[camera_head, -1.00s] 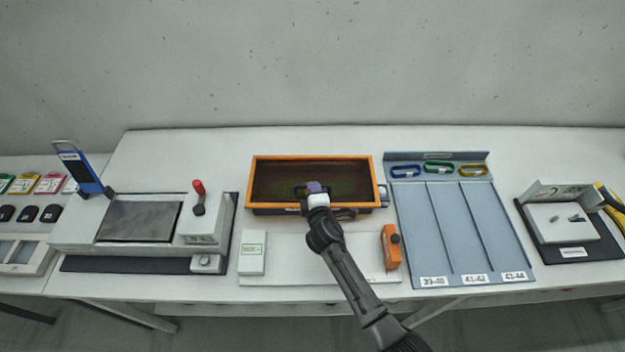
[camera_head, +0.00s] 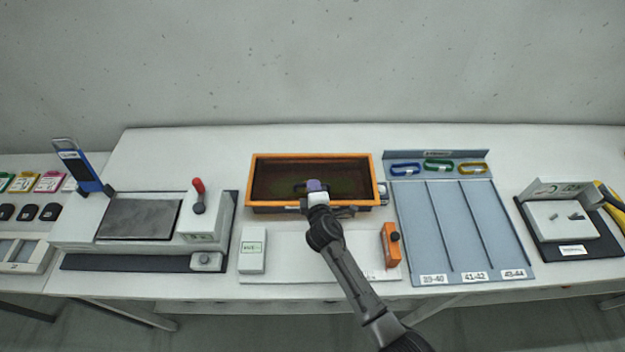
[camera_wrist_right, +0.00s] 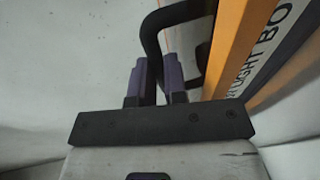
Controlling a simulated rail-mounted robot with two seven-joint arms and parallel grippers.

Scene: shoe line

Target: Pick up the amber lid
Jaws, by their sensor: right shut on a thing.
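The amber lid (camera_head: 255,178) shows in the head view as a dark see-through panel within an orange rim, at the middle of the table. My right gripper (camera_head: 317,190) reaches over its near edge and is shut on the lid's black handle. In the right wrist view the black handle (camera_wrist_right: 151,45) passes between the purple finger pads of the gripper (camera_wrist_right: 154,82). An orange edge with partly readable lettering (camera_wrist_right: 262,45) runs along the right there. The gap beneath the lid is hard to make out. My left gripper is not in view.
A blue-grey sorting tray (camera_head: 440,232) with three coloured loops stands to the right. A grey machine with a red-topped lever (camera_head: 198,195) stands to the left. A small white box (camera_head: 252,250) and an orange device (camera_head: 390,246) stand in front. The table behind is clear.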

